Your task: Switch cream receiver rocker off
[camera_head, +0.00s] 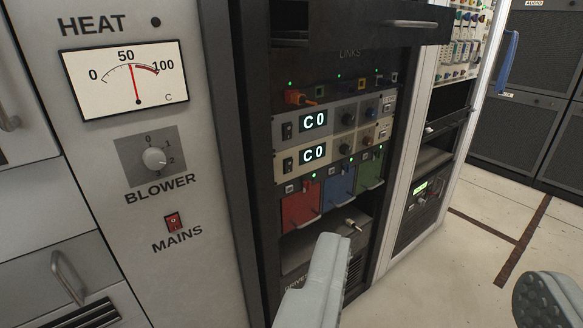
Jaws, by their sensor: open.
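The cream receiver (334,154) is the lower of two stacked receivers in the dark rack, with a lit display reading C0. Its small dark rocker (288,163) is at the left end of its face. The rocker's position is too small to tell, but the display is lit. My gripper (437,262) is open and empty at the lower right. Its two pale grey fingers are wide apart, below and to the right of the receiver and not touching it.
A grey receiver (341,118) with its own rocker (287,131) sits directly above. Red (300,207), blue (339,187) and green (370,168) modules are below. An open drawer (360,22) juts out above. A heater cabinet (160,215) stands left; floor is free at right.

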